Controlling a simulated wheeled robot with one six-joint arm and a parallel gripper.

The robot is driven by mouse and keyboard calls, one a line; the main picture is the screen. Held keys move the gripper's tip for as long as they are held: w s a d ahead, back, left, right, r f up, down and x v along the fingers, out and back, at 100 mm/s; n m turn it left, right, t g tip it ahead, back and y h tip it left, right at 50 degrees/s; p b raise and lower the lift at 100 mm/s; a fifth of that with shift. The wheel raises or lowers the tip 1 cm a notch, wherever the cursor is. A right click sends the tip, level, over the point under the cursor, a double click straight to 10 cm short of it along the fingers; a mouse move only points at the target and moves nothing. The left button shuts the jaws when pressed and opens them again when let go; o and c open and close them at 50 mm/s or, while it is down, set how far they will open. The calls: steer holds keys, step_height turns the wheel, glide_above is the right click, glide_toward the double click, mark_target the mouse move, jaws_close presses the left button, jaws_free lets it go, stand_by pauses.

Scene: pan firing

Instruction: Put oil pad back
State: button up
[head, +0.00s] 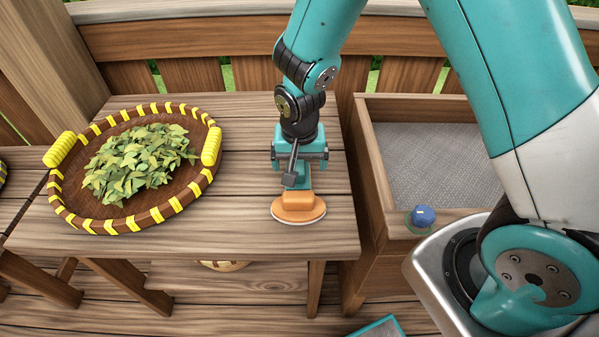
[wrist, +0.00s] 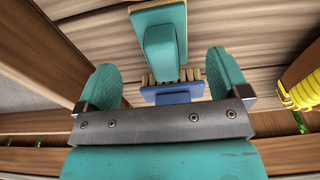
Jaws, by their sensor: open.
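An orange oil pad (head: 298,205) with a pale underside shows at the front edge of the wooden table in the head view. My gripper (head: 303,180) points down just behind and above it; the lower finger overlaps the pad's back, so I cannot tell whether they touch. In the wrist view my gripper (wrist: 163,74) has its two teal fingers spread apart. A teal block (wrist: 162,40) and a blue block (wrist: 172,92) with tan bristles lie in line between the fingers. I cannot tell how these relate to the orange pad.
A round basket (head: 130,222) of green leaves stands left on the table (head: 200,240); its yellow handle (wrist: 300,92) shows in the wrist view. A wooden box (head: 376,165) with a grey inner surface stands right, with a blue knob (head: 423,215) at its front. A fence stands behind.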

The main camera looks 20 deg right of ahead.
mark_target(298, 164)
steer(key=f, duration=0.2)
steer(key=w+f, duration=0.1)
steer(key=f, duration=0.2)
steer(key=shift+w+d+p, duration=0.15)
steer(key=shift+w+p, duration=0.05)
steer(key=shift+p, duration=0.1)
steer(key=shift+r, duration=0.1)
steer(key=c, duration=1.1)
